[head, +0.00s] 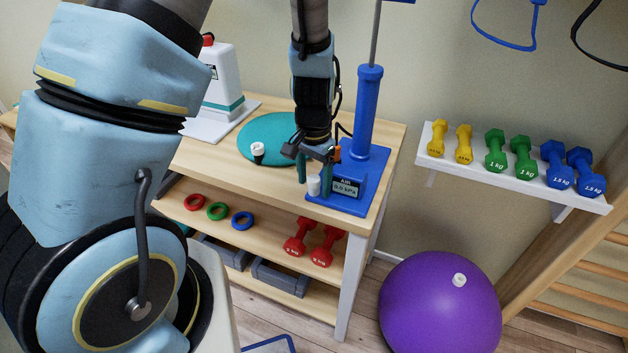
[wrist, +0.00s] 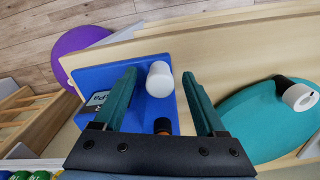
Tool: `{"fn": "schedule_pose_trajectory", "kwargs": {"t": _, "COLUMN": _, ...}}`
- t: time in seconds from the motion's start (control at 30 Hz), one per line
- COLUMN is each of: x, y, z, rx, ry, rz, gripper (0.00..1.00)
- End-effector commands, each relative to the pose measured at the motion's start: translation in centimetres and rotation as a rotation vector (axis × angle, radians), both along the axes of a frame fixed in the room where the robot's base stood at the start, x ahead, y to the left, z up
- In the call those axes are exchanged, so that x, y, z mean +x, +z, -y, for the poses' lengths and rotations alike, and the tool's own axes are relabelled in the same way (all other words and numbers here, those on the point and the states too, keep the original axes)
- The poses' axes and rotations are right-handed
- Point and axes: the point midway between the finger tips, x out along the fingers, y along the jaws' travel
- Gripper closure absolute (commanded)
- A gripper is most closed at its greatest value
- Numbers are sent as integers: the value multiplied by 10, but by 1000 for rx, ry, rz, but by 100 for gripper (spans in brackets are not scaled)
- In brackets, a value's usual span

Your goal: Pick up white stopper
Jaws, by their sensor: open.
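A small plain white cylinder, which looks like the white stopper (head: 314,185), stands on the blue pump base at the table's front right corner. In the wrist view the white stopper (wrist: 159,82) shows between the two teal fingers, nearer their tips. My gripper (head: 315,177) points down over the pump base, with one finger on each side of the stopper. In the wrist view my gripper (wrist: 158,74) is open, with a visible gap between each finger and the stopper. I cannot tell how far down the fingers reach.
The blue pump column (head: 365,110) and its pressure display (head: 347,187) stand close to the gripper. A black-and-white piece (head: 257,152) rests on the teal disc (head: 268,135). Another white plug (head: 459,280) sits in the purple ball (head: 440,310). Dumbbells fill a wall shelf (head: 590,203).

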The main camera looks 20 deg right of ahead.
Motion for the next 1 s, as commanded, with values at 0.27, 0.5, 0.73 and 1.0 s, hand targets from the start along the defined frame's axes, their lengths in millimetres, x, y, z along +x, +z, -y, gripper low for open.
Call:
{"fn": "schedule_pose_trajectory", "kwargs": {"t": 0.27, "x": 0, "y": 0, "z": 0, "rx": 0, "ry": 0, "rz": 0, "gripper": 43}}
{"fn": "schedule_pose_trajectory", "kwargs": {"t": 0.5, "x": 0, "y": 0, "z": 0, "rx": 0, "ry": 0, "rz": 0, "gripper": 70}}
{"fn": "schedule_pose_trajectory", "kwargs": {"t": 0.73, "x": 0, "y": 0, "z": 0, "rx": 0, "ry": 0, "rz": 0, "gripper": 95}}
{"fn": "schedule_pose_trajectory", "kwargs": {"t": 1.0, "x": 0, "y": 0, "z": 0, "rx": 0, "ry": 0, "rz": 0, "gripper": 100}}
